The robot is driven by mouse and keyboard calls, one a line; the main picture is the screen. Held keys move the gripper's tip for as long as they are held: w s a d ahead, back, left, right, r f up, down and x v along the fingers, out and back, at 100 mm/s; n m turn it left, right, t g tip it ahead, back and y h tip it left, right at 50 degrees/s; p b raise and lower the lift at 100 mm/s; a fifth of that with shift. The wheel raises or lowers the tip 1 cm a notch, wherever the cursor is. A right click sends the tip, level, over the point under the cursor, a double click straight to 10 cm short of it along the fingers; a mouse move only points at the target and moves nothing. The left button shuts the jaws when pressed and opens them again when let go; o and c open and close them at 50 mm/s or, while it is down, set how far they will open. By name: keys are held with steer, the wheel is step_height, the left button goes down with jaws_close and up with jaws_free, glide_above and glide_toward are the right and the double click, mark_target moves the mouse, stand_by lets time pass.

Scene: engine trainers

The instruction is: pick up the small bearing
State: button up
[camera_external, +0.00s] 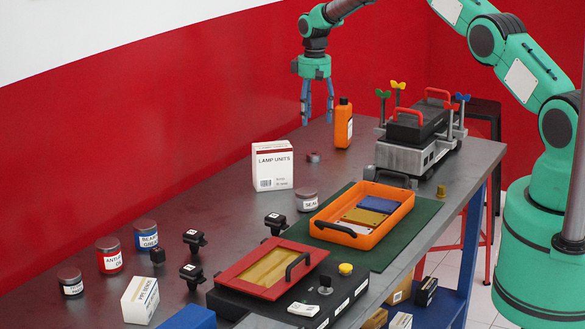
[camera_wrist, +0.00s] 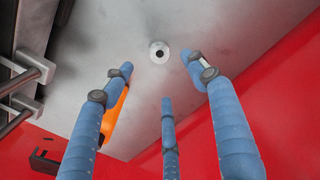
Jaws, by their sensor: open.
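The small bearing is a grey ring lying on the grey table, in the external view just right of the lamp units box (camera_external: 313,157). In the wrist view the bearing (camera_wrist: 159,52) shows as a pale ring with a dark hole, beyond the fingertips and between the two outer ones. My gripper (camera_external: 318,118) has blue fingers, hangs pointing down above the table's far part, and is open and empty. In the wrist view my gripper (camera_wrist: 158,70) shows three spread fingers, apart from the bearing.
An orange bottle (camera_external: 343,124) stands close right of my gripper; part of it (camera_wrist: 117,118) shows behind the left finger. The white lamp units box (camera_external: 272,168) stands left of the bearing. A grey engine trainer (camera_external: 408,156) stands to the right. A red wall (camera_external: 200,110) runs behind the table.

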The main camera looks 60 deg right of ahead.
glide_above(314, 154)
step_height(314, 154, down, 7)
steer(key=shift+r, duration=0.1)
stand_by(0.4)
steer(key=shift+d+f+b, duration=0.1)
steer(key=shift+f+b, duration=0.4)
steer(key=shift+f, duration=2.1)
steer(key=c, duration=1.4)
